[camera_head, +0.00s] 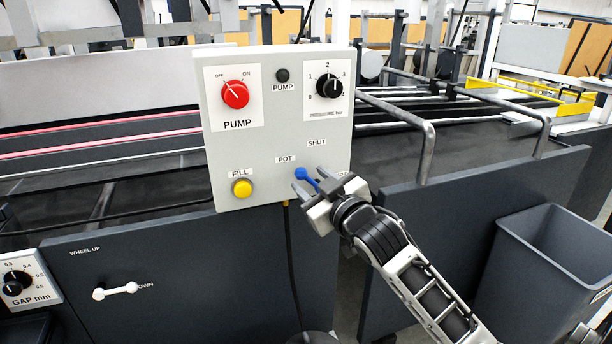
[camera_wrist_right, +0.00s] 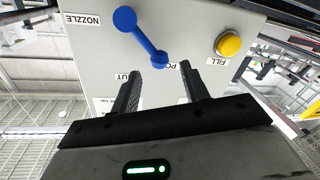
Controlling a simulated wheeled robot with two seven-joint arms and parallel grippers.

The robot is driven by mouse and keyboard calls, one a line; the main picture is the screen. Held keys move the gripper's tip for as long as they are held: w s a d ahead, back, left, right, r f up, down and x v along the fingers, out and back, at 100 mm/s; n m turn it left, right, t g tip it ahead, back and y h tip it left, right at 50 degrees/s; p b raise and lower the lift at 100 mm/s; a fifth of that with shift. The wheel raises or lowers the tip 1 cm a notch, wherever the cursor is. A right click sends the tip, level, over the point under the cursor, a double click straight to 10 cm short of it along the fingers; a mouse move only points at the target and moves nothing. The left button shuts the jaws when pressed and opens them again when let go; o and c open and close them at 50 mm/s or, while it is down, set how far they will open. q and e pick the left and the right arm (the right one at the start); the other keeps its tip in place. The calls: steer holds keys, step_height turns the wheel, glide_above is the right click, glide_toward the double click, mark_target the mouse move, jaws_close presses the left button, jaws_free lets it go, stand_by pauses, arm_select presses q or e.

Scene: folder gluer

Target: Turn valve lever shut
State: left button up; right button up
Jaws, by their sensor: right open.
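The blue valve lever (camera_head: 302,174) is on the lower right of the light grey control panel (camera_head: 215,140). In the right wrist view the lever (camera_wrist_right: 142,38) runs from its round end by the NOZZLE label to a narrower end by the POT label, so it appears to point at POT. The SHUT label (camera_head: 316,142) is above it in the head view. My right gripper (camera_head: 309,181) is at the lever, its fingers apart. In the wrist view the gripper (camera_wrist_right: 159,72) has the lever's narrow end between its fingertips; contact is unclear. The NOZZLE label is partly hidden in the head view.
The panel carries a red PUMP knob (camera_head: 235,94), a black PRESSURE knob (camera_head: 329,85) and a yellow FILL button (camera_head: 242,188). A metal rail (camera_head: 428,150) stands right of the panel. A grey bin (camera_head: 545,270) is at lower right. A white WHEEL lever (camera_head: 115,291) is at lower left.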

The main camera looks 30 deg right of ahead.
mark_target(302, 174)
steer(key=shift+w+d, duration=0.1)
steer(key=shift+w, duration=1.45)
steer(key=shift+c, duration=0.4)
jaws_close()
